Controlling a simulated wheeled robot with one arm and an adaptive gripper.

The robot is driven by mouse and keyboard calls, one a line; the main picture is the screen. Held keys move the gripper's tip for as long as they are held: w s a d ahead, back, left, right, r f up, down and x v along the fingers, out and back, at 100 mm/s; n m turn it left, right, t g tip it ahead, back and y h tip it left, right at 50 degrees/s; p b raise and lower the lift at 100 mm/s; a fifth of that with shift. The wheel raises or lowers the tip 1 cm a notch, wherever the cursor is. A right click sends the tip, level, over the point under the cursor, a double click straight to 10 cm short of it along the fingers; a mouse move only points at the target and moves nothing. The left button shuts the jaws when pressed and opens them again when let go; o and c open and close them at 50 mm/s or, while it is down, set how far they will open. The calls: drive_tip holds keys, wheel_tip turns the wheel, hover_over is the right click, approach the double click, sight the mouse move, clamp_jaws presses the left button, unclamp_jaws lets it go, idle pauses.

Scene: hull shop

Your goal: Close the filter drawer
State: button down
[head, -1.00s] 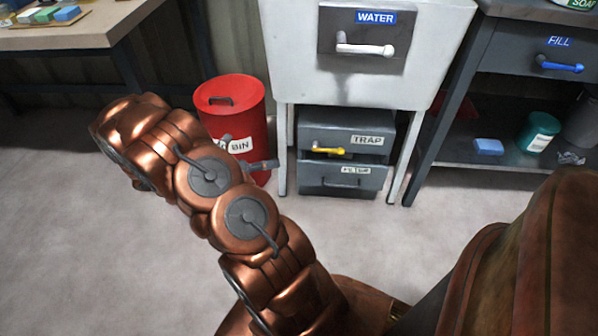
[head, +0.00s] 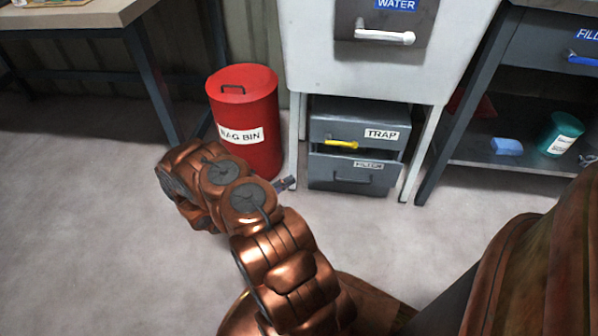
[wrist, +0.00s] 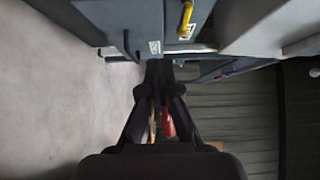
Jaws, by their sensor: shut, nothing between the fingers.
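The filter drawer (head: 340,178) is the lower grey drawer under the white cabinet, with a small label and a dark handle. It stands out a little, with a dark gap above its front. The upper drawer marked TRAP (head: 330,130) has a yellow handle. My gripper (head: 290,183) is low, just left of the filter drawer, by the cabinet's front left leg. In the wrist view my gripper (wrist: 159,68) is shut and empty, its tips near the filter drawer's front (wrist: 130,18). I cannot tell whether they touch it.
A red bin (head: 240,105) stands left of the cabinet, close behind my gripper. The cabinet's white legs (head: 294,135) flank the drawers. A dark shelf unit (head: 480,150) is at right, a workbench (head: 70,20) at upper left. The floor in front is clear.

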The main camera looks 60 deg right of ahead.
drive_tip(key=b, duration=0.3)
approach(318, 157)
drive_tip(key=s+d, duration=0.3)
drive_tip(key=s, duration=0.1)
drive_tip(key=shift+w+d+b, duration=0.35)
drive_tip(key=shift+d, duration=0.2)
drive_tip(key=shift+w+d+b, duration=0.3)
drive_tip(key=shift+d+b, duration=0.05)
drive_tip(key=shift+d, duration=0.2)
drive_tip(key=shift+w+d, duration=0.1)
drive_tip(key=shift+d, duration=0.2)
drive_tip(key=shift+r, duration=0.1)
